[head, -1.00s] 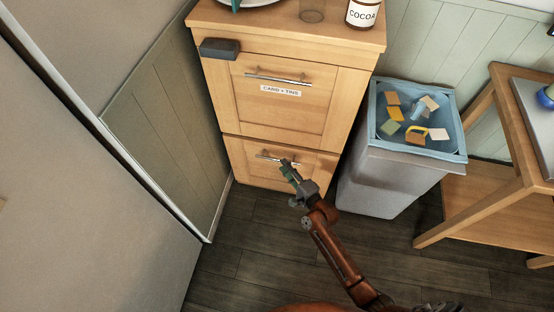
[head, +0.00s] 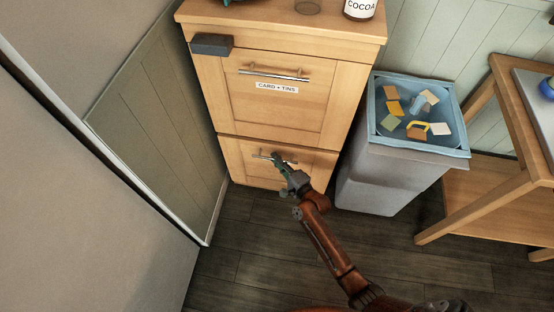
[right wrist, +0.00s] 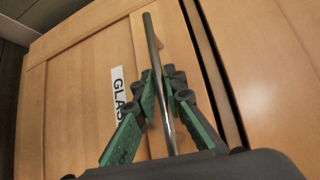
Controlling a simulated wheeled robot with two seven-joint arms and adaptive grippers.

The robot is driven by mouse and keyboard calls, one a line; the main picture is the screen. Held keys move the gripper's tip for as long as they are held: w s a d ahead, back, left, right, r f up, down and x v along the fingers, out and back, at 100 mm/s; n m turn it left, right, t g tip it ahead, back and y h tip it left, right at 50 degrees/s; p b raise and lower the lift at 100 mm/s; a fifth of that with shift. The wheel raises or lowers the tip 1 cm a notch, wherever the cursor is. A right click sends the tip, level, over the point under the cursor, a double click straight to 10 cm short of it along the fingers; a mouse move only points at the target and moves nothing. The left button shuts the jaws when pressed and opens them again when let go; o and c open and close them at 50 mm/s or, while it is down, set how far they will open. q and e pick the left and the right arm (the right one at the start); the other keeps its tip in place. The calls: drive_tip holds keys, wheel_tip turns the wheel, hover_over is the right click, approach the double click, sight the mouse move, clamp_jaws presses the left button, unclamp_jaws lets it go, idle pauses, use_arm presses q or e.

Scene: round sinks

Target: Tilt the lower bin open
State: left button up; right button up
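The lower bin (head: 322,163) is the pale wood front at the bottom of the cabinet, and it looks shut. Its metal bar handle (right wrist: 148,30) runs through the right wrist view, beside a white label (right wrist: 118,95) reading "GLAS", the rest covered by a finger. My right gripper (head: 279,160) is at this handle. In the right wrist view its green-padded fingers (right wrist: 163,85) stand on both sides of the bar, apart, with narrow gaps near the tips; firm contact does not show. My left gripper is not in view.
The upper bin (head: 270,105), labelled "CARD + TINS", is shut above. A grey bin with a blue rim (head: 462,148) stands close on the right, and a wooden table (head: 475,210) beyond it. A panelled wall (head: 160,140) is close on the left. Dark floor (head: 245,250) is clear in front.

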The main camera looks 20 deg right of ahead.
clamp_jaws()
